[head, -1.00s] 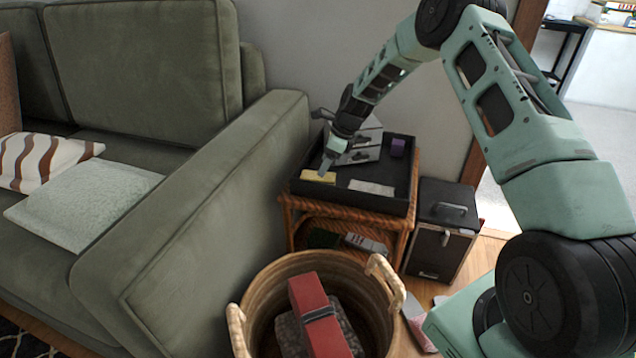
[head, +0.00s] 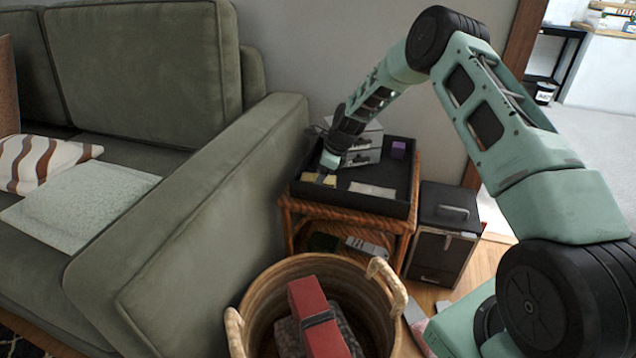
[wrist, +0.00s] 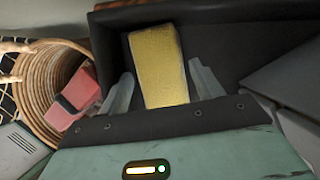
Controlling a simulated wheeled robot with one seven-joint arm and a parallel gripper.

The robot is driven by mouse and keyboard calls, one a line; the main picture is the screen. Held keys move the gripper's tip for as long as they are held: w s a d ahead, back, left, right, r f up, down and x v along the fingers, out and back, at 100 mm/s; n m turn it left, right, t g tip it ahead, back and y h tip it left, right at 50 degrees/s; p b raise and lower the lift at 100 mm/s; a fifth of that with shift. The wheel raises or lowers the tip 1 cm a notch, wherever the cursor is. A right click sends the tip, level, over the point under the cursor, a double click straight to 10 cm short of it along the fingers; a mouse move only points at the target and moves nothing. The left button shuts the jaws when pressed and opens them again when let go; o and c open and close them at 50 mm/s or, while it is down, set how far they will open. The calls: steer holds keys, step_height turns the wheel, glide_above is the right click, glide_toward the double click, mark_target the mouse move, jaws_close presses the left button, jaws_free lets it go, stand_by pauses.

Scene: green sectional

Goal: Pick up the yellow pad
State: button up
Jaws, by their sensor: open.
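The yellow pad (head: 318,179) lies in the black tray at its front left corner. In the wrist view the yellow pad (wrist: 158,62) lies lengthwise between the two grey fingers, with a gap on each side. My gripper (wrist: 160,88) is open and empty, with its fingertips beside the pad's near half. In the head view my gripper (head: 326,172) is over the tray's left part and hides some of the pad. The pad's near end is hidden by the gripper body in the wrist view.
The black tray (head: 384,206) sits on a wicker side table (head: 345,226). It also holds a purple block (head: 398,149) and a pale flat piece (head: 372,189). The green sofa arm (head: 200,220) stands close on the left. A wicker basket (head: 262,300) holding a red item is in front.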

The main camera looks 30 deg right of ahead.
steer(key=shift+f, duration=0.15)
steer(key=c, duration=0.7)
steer(key=shift+c, duration=0.2)
steer(key=shift+r, duration=0.2)
steer(key=r+p, duration=0.1)
steer(key=r, duration=0.1)
steer(key=r+p, duration=0.1)
steer(key=r, duration=0.4)
steer(key=shift+s+d+r+p, duration=0.2)
steer(key=shift+d+r+p, duration=0.05)
steer(key=shift+r+p, duration=0.15)
steer(key=s+d+p, duration=0.2)
steer(key=s+d, duration=1.1)
steer(key=shift+s+d+f, duration=0.3)
steer(key=shift+s, duration=0.1)
